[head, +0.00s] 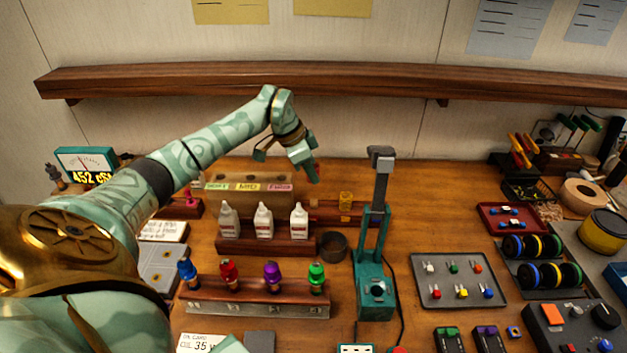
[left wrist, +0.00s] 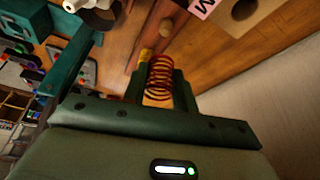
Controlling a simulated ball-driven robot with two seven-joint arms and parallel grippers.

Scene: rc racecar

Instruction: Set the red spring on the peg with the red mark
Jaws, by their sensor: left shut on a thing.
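My left gripper (head: 309,172) is above the bench, behind and above the white bottles. In the left wrist view the red spring (left wrist: 160,72) sits between the green fingers (left wrist: 160,95), which are shut on it. Yellow shows at the spring's near end and beside its far end; I cannot tell what it belongs to. I cannot make out the spring in the head view. A magenta-topped peg (head: 190,199) stands on a dark red block at the left. I cannot make out a peg with a red mark.
A box with green, yellow and pink labels (head: 248,186) stands behind several white bottles (head: 264,220). A wooden holder with a yellow piece (head: 346,201) is right of it. A teal stand (head: 373,270) rises at centre. A rack of coloured shocks (head: 258,306) is in front.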

